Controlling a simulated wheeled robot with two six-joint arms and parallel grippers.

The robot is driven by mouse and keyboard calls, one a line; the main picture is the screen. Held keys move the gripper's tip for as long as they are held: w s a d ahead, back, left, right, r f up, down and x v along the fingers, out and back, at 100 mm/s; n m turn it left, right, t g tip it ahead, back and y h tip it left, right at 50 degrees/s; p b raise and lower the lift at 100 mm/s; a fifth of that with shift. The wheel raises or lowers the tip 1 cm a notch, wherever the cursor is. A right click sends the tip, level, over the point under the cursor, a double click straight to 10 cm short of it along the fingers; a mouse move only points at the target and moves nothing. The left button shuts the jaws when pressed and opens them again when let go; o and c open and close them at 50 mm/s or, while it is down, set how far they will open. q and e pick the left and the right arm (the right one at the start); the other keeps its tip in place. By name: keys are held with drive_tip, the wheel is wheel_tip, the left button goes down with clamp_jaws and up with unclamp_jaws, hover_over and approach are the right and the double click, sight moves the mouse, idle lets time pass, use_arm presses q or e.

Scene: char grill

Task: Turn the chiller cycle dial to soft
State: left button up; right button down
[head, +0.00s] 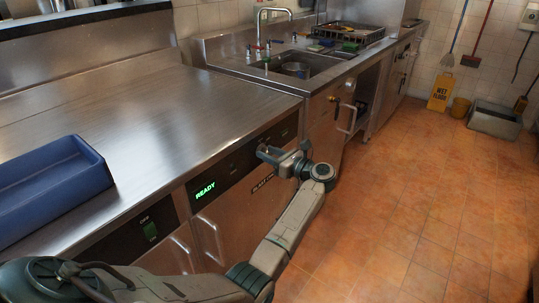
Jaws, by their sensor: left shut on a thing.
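The chiller's dark control panel (236,166) is set in the front of the steel counter, with a lit green READY display (205,190) at its left. My left gripper (266,153) reaches up to the right part of this panel. It is shut on the chiller cycle dial there. The gripper covers the dial, so its pointer and setting cannot be read. My right gripper is not in view.
A blue tray (85,158) sits on the counter at the left. A second panel with a green switch (150,231) is further left. A sink (290,66) lies beyond the counter. The tiled floor (420,210) at the right is clear.

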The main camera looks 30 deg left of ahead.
use_arm(q)
drive_tip(key=m, duration=0.4)
drive_tip(key=shift+m, duration=1)
drive_tip(key=shift+m+p, duration=0.4)
drive_tip(key=shift+m, duration=0.4)
drive_tip(key=shift+m+p, duration=0.5)
drive_tip(key=shift+m, duration=1)
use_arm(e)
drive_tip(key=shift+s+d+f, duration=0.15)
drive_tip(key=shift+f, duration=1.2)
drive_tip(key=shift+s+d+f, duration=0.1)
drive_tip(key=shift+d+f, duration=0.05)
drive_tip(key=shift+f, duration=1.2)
